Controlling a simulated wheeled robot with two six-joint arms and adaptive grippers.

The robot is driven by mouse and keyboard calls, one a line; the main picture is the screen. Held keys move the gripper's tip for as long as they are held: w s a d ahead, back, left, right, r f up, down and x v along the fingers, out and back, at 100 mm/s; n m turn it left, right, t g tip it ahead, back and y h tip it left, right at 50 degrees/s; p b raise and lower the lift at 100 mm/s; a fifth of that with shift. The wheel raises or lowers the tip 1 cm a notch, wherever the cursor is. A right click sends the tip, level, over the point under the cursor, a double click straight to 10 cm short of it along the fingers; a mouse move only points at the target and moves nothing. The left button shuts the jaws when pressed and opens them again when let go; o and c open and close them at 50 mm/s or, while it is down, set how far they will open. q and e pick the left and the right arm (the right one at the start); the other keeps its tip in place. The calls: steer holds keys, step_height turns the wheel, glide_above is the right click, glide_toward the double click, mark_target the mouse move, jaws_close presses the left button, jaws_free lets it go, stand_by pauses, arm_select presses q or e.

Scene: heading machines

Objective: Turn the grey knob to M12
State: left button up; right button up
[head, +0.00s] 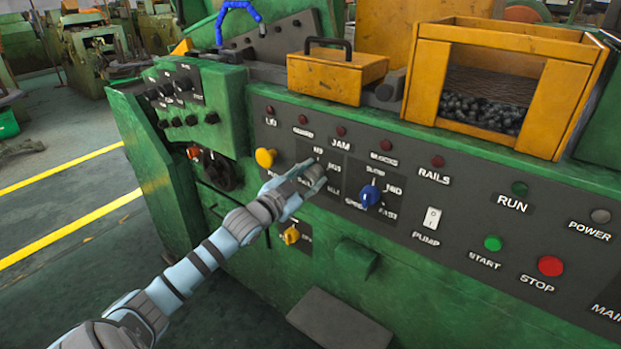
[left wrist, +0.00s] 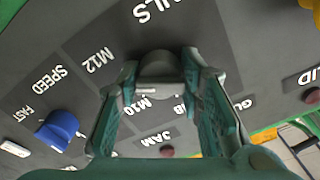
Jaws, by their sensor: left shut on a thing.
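The grey knob (left wrist: 160,68) sits between the two fingers of my left gripper (left wrist: 160,90) in the left wrist view, and the fingers are shut on it. M12 (left wrist: 95,60) and M10 (left wrist: 145,105) are printed on the dark panel around the knob, upside down in this view. The knob's pointer is not clear, so I cannot tell which mark it faces. In the head view my left gripper (head: 313,177) reaches in to the panel and largely hides the knob. My right gripper is not in view.
A blue knob (head: 370,194) with speed marks is to the right, and it also shows in the left wrist view (left wrist: 58,130). A yellow mushroom button (head: 265,157) is to the left, a yellow knob (head: 291,236) below. A white pump switch (head: 432,218) is further right.

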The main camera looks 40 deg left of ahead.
mark_target(319, 135)
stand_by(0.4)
arm_select(q)
steer(key=o, duration=1.2)
steer(key=shift+c, duration=0.2)
step_height(319, 135, up, 10)
steer(key=shift+r, duration=0.1)
